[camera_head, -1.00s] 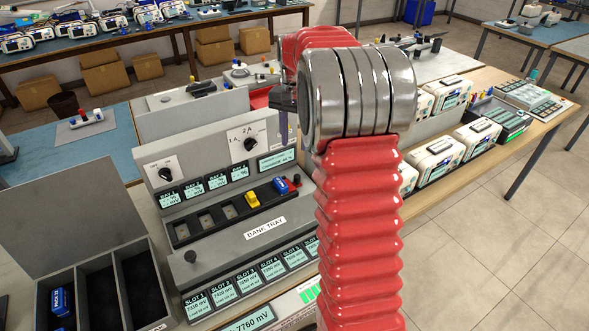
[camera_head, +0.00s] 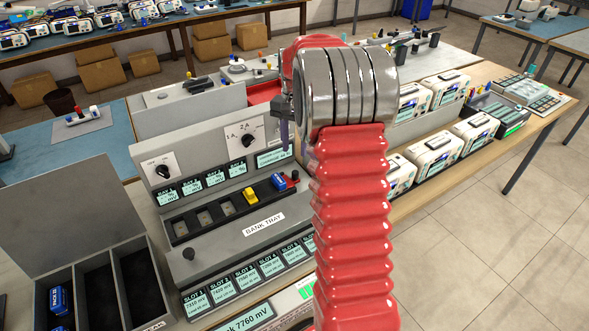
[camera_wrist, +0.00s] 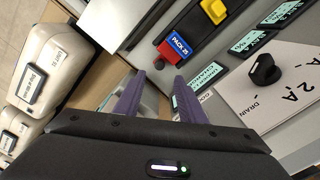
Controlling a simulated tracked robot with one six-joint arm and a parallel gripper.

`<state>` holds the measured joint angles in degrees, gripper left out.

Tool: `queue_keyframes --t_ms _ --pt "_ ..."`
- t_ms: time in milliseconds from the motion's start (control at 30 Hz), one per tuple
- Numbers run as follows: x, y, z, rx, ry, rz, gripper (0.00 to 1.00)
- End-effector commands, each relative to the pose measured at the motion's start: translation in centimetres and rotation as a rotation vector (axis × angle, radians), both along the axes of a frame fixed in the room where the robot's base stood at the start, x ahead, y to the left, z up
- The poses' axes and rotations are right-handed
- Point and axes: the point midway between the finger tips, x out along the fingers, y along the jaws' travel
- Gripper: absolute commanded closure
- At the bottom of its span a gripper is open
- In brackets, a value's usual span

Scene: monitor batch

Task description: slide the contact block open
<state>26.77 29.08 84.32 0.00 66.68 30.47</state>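The bank tray (camera_head: 180,232) is a black row of slots on the grey test bench. A red block (camera_head: 290,184) with a black knob (camera_head: 295,175) sits at its right end, touching or close beside the blue pack (camera_head: 279,182); I take the red block as the contact block. In the wrist view, the red block (camera_wrist: 172,54) adjoins the blue pack labelled PACK 25 (camera_wrist: 181,41). My gripper (camera_wrist: 158,76) is open, its two purple fingers apart. The black knob (camera_wrist: 158,64) appears just beyond and between the fingertips; contact cannot be told. My arm hides part of the bench in the head view.
A yellow block (camera_head: 250,196) sits in the tray, with empty slots to its left. A rotary dial panel (camera_head: 243,138) stands behind. An open grey box (camera_head: 40,285) holding blue packs is at lower left. White instruments (camera_head: 435,152) line the bench on the right.

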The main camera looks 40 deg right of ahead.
Motion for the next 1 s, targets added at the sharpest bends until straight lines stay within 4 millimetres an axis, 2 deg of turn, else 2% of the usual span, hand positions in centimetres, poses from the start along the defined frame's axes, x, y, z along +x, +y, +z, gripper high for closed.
queue_keyframes --t_ms 400,600,767,1000 --pt "-0.1 0.0 -6.6 0.0 0.001 -0.001 0.63" --pt "-0.1 -0.1 -9.1 0.0 0.001 -0.001 0.63" --pt "0.0 -0.1 -9.8 0.0 -0.001 -0.002 0.63" --pt "0.0 -0.1 -9.9 0.0 -0.001 -0.002 0.63"
